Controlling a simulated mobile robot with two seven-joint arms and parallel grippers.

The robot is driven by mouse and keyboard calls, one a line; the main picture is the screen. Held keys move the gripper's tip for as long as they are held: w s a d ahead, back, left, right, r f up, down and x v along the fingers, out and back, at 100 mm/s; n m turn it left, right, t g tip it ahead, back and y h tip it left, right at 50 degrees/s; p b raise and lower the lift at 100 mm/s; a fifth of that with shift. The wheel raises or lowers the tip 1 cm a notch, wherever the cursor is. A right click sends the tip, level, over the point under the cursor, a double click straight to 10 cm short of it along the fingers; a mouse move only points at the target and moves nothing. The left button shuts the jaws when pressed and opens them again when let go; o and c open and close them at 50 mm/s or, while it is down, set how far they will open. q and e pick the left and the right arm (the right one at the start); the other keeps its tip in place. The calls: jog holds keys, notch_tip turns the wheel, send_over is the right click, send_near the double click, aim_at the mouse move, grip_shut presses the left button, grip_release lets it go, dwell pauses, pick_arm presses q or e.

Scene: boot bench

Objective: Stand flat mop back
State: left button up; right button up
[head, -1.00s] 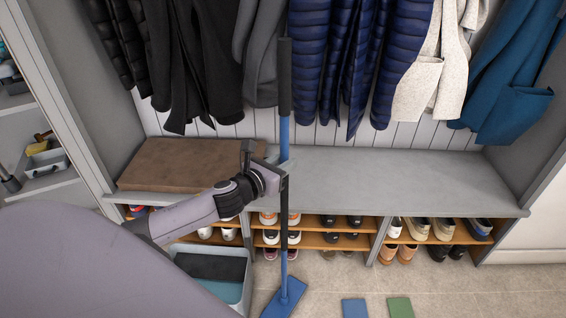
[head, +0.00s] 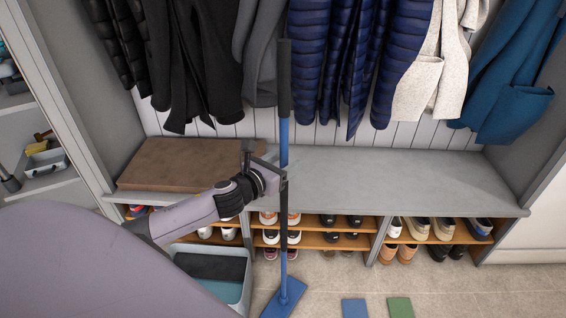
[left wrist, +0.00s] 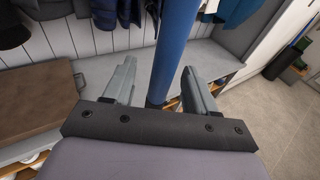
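The flat mop stands upright in front of the bench, its blue pole (head: 284,140) topped by a black grip and its flat blue head (head: 285,298) on the floor. My left gripper (head: 277,168) is at the middle of the pole. In the left wrist view the pole (left wrist: 172,50) rises between the two grey fingers of my left gripper (left wrist: 160,88), which are spread, with a gap visible on each side of it. My right gripper is not in view.
The grey bench (head: 400,180) holds a brown cushion (head: 185,163), with shoes in cubbies below. Coats hang above. A light-blue bin (head: 247,290) stands left of the mop head. Blue (head: 354,308) and green (head: 400,307) flat pieces lie on the floor.

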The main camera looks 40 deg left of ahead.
pick_arm(q)
jog(key=shift+f, duration=0.2)
jog(key=shift+s, duration=0.35)
jog(key=s+r, duration=0.1)
jog(key=s, duration=0.5)
jog(key=shift+s+a+r, duration=0.15)
jog(key=shift+r, duration=0.15)
